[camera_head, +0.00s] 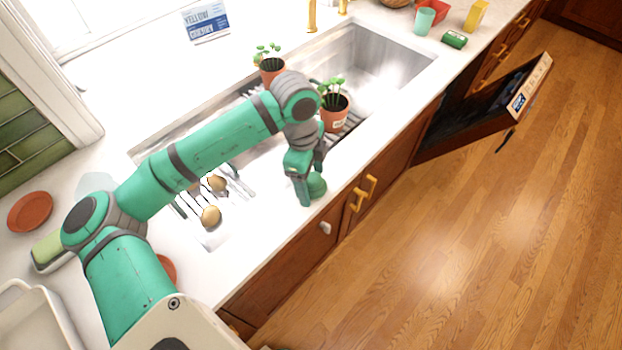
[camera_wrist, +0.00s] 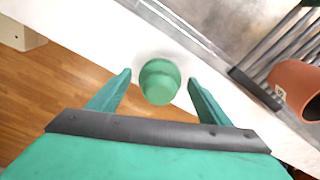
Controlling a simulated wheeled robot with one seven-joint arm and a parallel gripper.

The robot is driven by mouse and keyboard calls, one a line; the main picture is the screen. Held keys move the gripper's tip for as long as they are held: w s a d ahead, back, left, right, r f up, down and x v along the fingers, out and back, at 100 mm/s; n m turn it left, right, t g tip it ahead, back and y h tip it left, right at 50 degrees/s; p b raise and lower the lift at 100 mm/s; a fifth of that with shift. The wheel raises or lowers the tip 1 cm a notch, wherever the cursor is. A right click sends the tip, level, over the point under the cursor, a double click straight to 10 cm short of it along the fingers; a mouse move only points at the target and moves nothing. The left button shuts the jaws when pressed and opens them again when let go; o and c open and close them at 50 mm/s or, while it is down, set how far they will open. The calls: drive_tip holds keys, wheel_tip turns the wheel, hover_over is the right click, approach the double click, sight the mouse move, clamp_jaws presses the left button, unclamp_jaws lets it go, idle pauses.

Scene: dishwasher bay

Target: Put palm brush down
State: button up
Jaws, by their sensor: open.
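The palm brush appears to be the round green object (camera_head: 317,186) on the white counter strip in front of the sink. In the wrist view the green palm brush (camera_wrist: 160,84) stands between my two spread fingers, with a visible gap on each side. My gripper (camera_head: 308,184) is open and low over the counter at the brush. The wrist view also shows my gripper (camera_wrist: 160,78) with its fingers apart. The brush's underside is hidden.
The steel sink (camera_head: 385,60) lies behind the counter strip. A potted plant (camera_head: 335,112) stands on a rack close to my wrist, and another plant (camera_head: 271,65) is behind my arm. The dishwasher door (camera_head: 490,115) hangs open at the right.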

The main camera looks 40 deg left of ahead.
wheel_tip(320, 180, up, 12)
drive_tip(key=a, duration=0.1)
drive_tip(key=shift+s+a, duration=0.2)
drive_tip(key=shift+s, duration=0.05)
idle(0.5)
